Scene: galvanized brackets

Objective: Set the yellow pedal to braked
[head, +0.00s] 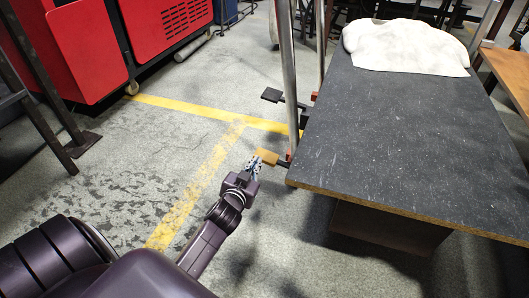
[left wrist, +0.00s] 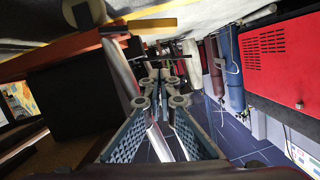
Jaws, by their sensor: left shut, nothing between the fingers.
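The yellow pedal (head: 267,157) sticks out to the left on a short dark arm near the foot of a metal post, beside the table's near left corner. In the left wrist view a yellow bar (left wrist: 152,23), which looks like the same pedal, lies above the fingertips in the picture. My left gripper (head: 254,164) is shut and empty, with its tips close to the pedal's near left end. I cannot tell whether they touch. In the left wrist view the fingers (left wrist: 159,74) come together. The right gripper is not in view.
A black pedal (head: 271,95) sits farther back by the posts. The dark tabletop (head: 400,120) with a white cloth (head: 404,47) fills the right. A metal post (head: 288,80) stands beside the yellow pedal. Red machines (head: 165,30) stand at the back left. The floor left of the pedal is open.

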